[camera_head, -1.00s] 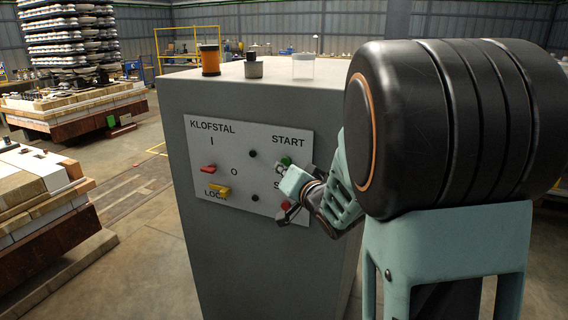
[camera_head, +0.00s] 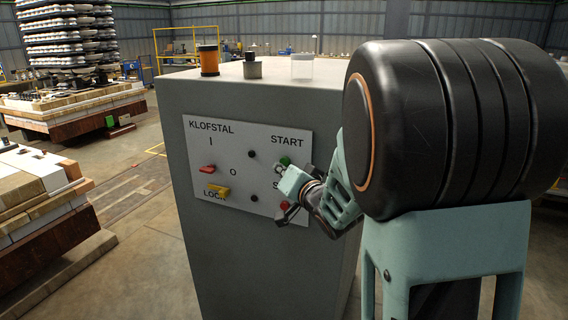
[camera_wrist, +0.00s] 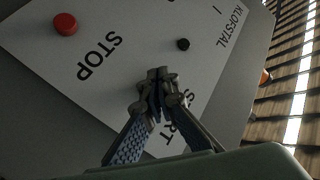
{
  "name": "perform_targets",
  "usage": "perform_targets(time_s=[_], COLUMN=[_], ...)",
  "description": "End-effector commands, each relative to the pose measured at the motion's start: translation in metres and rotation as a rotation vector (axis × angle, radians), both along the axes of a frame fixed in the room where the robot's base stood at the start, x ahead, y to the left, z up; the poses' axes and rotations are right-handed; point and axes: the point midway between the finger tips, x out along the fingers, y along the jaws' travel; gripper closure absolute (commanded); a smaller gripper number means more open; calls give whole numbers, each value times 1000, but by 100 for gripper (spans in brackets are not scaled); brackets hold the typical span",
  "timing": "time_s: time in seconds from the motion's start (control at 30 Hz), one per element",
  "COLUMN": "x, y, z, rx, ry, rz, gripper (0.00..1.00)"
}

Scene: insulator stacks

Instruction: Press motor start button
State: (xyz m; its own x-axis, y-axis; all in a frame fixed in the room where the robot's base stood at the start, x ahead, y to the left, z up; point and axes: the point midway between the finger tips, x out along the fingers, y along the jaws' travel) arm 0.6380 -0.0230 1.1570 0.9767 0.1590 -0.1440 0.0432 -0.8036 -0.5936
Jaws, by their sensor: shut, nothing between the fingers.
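The green start button (camera_head: 285,161) sits under the word START on the white control panel (camera_head: 217,137). My gripper (camera_head: 280,170) is shut and empty, with its tips at the panel just below the green button in the head view. In the wrist view the closed fingertips (camera_wrist: 160,75) point at the panel beside the START label, which the fingers partly cover. The green button does not show there. I cannot tell whether the tips touch it. The red stop button (camera_wrist: 65,24) is clear of the fingers in the wrist view.
The panel also holds a red switch (camera_head: 207,169) and a yellow lock switch (camera_head: 218,191). The grey cabinet (camera_head: 250,270) carries an orange spool (camera_head: 209,60), a small dark-topped jar (camera_head: 252,68) and a clear container (camera_head: 302,66). Stacked blocks (camera_head: 45,215) stand at left.

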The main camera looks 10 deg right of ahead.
Motion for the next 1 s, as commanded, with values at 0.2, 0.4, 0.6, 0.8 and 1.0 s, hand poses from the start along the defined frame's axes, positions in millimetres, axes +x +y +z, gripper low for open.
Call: perform_targets(time_s=[0.2, 0.4, 0.6, 0.8, 1.0], x=[2, 7, 7, 7, 9], y=[-2, -5, -5, -5, -7], z=[-1, 0, 0, 0, 0], rx=[0, 0, 0, 0, 0], ry=[1, -1, 0, 0, 0], rz=[-1, -1, 0, 0, 0], gripper=[100, 100, 100, 100, 100])
